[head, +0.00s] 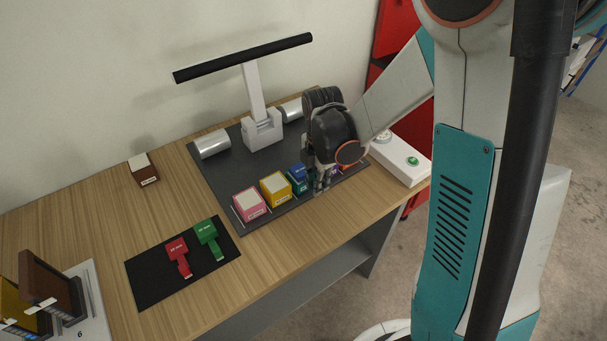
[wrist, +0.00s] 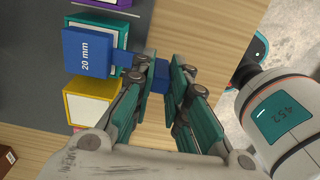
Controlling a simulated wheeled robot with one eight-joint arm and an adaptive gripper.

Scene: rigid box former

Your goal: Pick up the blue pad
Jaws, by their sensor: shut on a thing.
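The blue pad (wrist: 86,53), marked "20 mm", lies flat over or on a teal box (wrist: 112,28) in the wrist view. Its narrow blue handle runs right, between my fingers. My gripper (wrist: 158,70) is shut on that handle, with a finger on each side. In the head view the blue pad (head: 296,170) shows small above the teal box (head: 298,185), just left of my gripper (head: 322,183). I cannot tell whether the pad touches the box.
A yellow box (head: 275,188) and a pink box (head: 248,204) stand left of the teal box on the dark mat (head: 228,178). Red (head: 178,252) and green (head: 207,234) pads lie on a black mat. A white control box (head: 402,163) is on the right.

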